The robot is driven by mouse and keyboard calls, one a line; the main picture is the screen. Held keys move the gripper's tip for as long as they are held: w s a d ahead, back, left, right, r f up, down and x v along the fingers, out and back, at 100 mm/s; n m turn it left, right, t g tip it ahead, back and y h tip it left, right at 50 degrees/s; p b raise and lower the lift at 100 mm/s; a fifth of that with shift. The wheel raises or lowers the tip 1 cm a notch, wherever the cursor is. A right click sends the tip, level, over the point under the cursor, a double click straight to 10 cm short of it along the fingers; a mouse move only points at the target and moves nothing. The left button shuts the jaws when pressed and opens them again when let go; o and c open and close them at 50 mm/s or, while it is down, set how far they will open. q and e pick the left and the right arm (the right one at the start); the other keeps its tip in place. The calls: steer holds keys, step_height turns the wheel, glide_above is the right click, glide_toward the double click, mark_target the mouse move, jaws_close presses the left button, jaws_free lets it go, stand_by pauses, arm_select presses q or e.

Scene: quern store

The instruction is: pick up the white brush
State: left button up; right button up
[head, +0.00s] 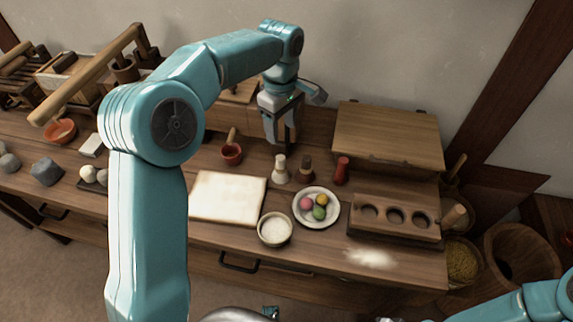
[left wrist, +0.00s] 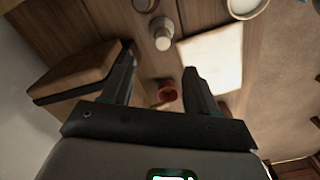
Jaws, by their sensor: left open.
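The white brush (head: 280,170) stands upright on the wooden bench, left of a darker brown brush (head: 305,168). In the left wrist view the white brush (left wrist: 162,35) shows just beyond the fingertips, with its pale round end toward the camera. My left gripper (head: 283,140) points down above and behind the brush, close to it.
A plate of coloured balls (head: 300,219), a red shaker (head: 342,170) and a bowl of white powder (head: 275,229) are nearby. A pale board (head: 228,198) and a red cup (head: 231,154) lie left. A wooden box (head: 388,135) stands at the back right.

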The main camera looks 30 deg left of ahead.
mark_target(280, 158)
arm_select(q)
steer(key=f, duration=0.3)
steer(key=f+b, duration=0.1)
steer(key=f, duration=0.2)
steer(key=s+f, duration=0.1)
steer(key=f, duration=0.2)
steer(key=shift+a+f+b, duration=0.1)
steer(key=shift+f+b, duration=0.2)
steer(key=shift+f, duration=0.1)
steer(key=shift+w+f, duration=0.15)
steer(key=shift+f, duration=0.55)
step_height(280, 158, down, 4)
steer(key=shift+r, duration=0.1)
steer(key=shift+w+f, duration=0.1)
steer(key=shift+f, duration=0.4)
steer(key=shift+r, duration=0.1)
steer(key=c, duration=0.8)
